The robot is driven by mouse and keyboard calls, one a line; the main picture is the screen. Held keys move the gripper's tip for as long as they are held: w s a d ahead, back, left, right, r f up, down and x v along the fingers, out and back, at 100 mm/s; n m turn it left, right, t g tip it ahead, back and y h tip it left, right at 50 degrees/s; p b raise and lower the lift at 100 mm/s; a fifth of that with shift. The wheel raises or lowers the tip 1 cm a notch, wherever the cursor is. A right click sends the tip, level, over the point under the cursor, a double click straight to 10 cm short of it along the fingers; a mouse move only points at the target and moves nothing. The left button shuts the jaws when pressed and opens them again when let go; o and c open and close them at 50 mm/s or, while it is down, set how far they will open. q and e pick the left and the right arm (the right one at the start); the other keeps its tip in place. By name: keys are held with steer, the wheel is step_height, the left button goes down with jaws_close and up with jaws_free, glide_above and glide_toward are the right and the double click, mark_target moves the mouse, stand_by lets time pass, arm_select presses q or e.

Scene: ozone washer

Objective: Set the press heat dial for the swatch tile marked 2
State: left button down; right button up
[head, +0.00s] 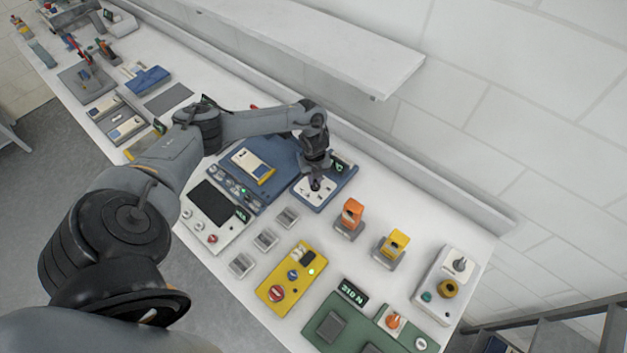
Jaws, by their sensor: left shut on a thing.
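My left arm reaches in from the left over the bench, and my left gripper (316,184) points down at a small white panel (328,190) on a blue unit. It is shut on a small dark knob there, mostly hidden by the fingers; I cannot read its setting. A small green-lit display (340,167) sits beside the gripper, too small to read. Three small grey tiles lie in a row: a far one (287,217), a middle one (265,240) and a near one (241,265). I cannot make out their marks. My right gripper is not in view.
A larger blue machine (282,155) stands left of the gripper. A yellow control box (274,294), orange (351,214) and yellow (396,243) blocks on grey stands, and a green unit (322,318) stand nearer. A white shelf (330,45) overhangs the back.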

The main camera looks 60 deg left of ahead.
arm_select(q)
steer(key=m+b, duration=0.1)
steer(key=m, duration=0.1)
steer(key=m+b, duration=0.1)
steer(key=m, duration=0.1)
steer(key=m+b, duration=0.1)
steer(key=m, duration=0.1)
steer(key=shift+w+d+f+b, duration=0.15)
steer(key=shift+w+b, duration=0.15)
steer(key=m+b, duration=0.1)
steer(key=m, duration=0.2)
steer(key=shift+w+d, duration=0.1)
steer(key=shift+d+m+b, duration=0.1)
steer(key=shift+m+b, duration=0.4)
steer(key=shift+m, duration=0.3)
steer(key=c, duration=1.1)
jaws_free()
steer(key=shift+o, duration=0.2)
steer(key=shift+r, duration=0.2)
